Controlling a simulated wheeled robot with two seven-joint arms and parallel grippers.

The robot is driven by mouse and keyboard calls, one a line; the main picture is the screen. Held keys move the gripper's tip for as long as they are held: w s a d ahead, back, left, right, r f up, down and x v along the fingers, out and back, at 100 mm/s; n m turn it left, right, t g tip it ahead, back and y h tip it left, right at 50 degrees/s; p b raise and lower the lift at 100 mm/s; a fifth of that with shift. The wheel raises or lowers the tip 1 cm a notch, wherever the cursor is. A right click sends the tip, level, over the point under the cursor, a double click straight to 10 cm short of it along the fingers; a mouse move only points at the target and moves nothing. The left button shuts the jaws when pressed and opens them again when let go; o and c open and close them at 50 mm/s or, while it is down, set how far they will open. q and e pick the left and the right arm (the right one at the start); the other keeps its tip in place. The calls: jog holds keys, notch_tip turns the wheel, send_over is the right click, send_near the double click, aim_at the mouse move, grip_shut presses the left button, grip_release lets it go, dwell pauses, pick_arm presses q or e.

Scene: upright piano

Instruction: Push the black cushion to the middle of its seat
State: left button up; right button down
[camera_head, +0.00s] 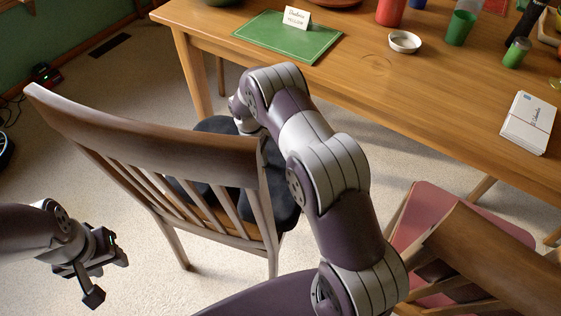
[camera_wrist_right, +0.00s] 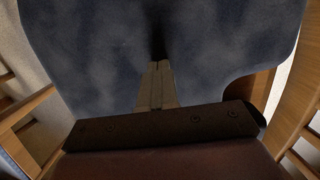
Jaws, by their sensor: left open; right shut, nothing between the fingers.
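The black cushion (camera_head: 284,190) lies on the seat of the wooden chair (camera_head: 150,125), partly hidden by the chair's slatted back and my right arm. In the right wrist view the cushion (camera_wrist_right: 85,60) fills most of the picture, with bare wood (camera_wrist_right: 262,88) showing beside it at right. My right arm reaches over the chair back, and its gripper is hidden in the head view. In the wrist view the right gripper (camera_wrist_right: 158,68) is shut and empty, its tips at the cushion; I cannot tell whether they touch. My left gripper (camera_head: 105,277) is open and empty, left of the chair.
A wooden table (camera_head: 400,95) stands beyond the chair, with a green mat (camera_head: 288,40), a white dish (camera_head: 404,42), a green cup (camera_head: 459,27) and a stack of cards (camera_head: 528,122). A second chair (camera_head: 490,255) with a pink seat is at lower right.

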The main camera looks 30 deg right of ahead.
jog(key=shift+w+a+f, duration=0.25)
jog(key=shift+w+a, duration=0.1)
jog(key=shift+a, duration=0.2)
jog(key=shift+w+a+f, duration=0.2)
jog(key=shift+w+a, duration=0.1)
jog(key=shift+a, duration=0.2)
jog(key=shift+w+r+p, duration=0.1)
jog(key=shift+r+p, duration=0.6)
jog(key=shift+w, duration=0.15)
notch_tip(320, 180, up, 12)
jog(key=w+a+p, duration=0.1)
jog(key=p, duration=0.4)
jog(key=shift+a, duration=0.25)
jog(key=shift+f, duration=0.1)
